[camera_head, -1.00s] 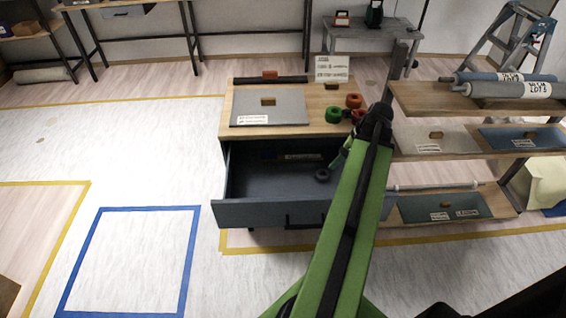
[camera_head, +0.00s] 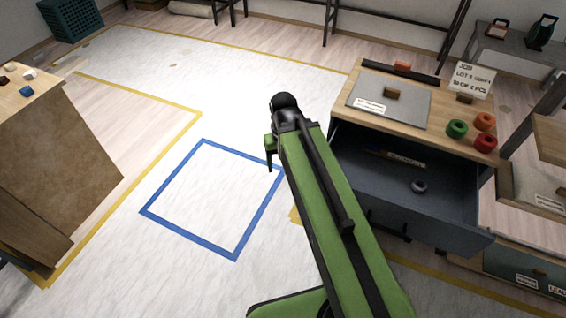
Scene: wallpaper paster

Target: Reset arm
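My green arm reaches up from the bottom of the head view, and its black wrist joint stands over the floor left of the drawer cabinet. My gripper (camera_head: 270,165) hangs below and left of that joint, partly seen as a small green piece pointing down. It is clear of the cabinet and nothing shows in it. Whether its fingers are open or shut cannot be made out. The drawer (camera_head: 375,183) of the cabinet is open, with a dark grey ring (camera_head: 419,186) and a labelled dark bar (camera_head: 405,157) inside.
Green (camera_head: 456,128), orange (camera_head: 485,121) and red (camera_head: 485,142) rolls sit on the cabinet top (camera_head: 430,132), beside a grey board (camera_head: 388,101) and a sign (camera_head: 472,79). A blue square (camera_head: 189,246) marks clear floor. A brown box-like stand (camera_head: 60,165) is at left.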

